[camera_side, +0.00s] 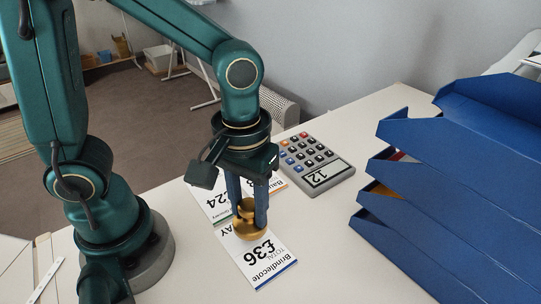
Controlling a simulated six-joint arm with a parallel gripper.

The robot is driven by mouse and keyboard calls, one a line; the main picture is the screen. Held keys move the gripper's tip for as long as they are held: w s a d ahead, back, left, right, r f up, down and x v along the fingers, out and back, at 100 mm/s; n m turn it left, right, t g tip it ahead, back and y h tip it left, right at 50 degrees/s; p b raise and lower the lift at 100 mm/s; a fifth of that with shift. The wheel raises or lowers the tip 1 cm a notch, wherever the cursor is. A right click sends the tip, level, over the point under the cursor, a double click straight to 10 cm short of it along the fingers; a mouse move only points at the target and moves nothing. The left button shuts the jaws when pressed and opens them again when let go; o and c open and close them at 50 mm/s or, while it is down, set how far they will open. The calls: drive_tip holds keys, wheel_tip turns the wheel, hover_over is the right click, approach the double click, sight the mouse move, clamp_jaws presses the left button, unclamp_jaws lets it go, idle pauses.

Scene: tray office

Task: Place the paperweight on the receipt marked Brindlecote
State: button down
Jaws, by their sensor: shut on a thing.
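The brass-coloured paperweight (246,229) is a round knobbed weight. My gripper (252,212) points straight down and is shut on it, one finger on each side. The white receipt marked Brindlecote (262,262) lies on the desk, showing £36 and a blue edge. The paperweight overlaps its far end in the picture, covering part of the print. I cannot tell whether the weight touches the paper or is held just above it.
A receipt with a green edge (206,201) and one with an orange edge (277,184) lie behind, partly hidden by my gripper. A calculator (316,163) lies behind right. Stacked blue trays (450,170) stand at the right. The front desk (345,270) is clear.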

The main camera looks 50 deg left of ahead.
sight(252, 228)
drive_tip(key=shift+d+f, duration=0.35)
drive_tip(key=shift+d, duration=0.05)
drive_tip(key=shift+f, duration=1.85)
drive_tip(key=shift+f, duration=0.1)
drive_tip(key=shift+c, duration=2.3)
unclamp_jaws()
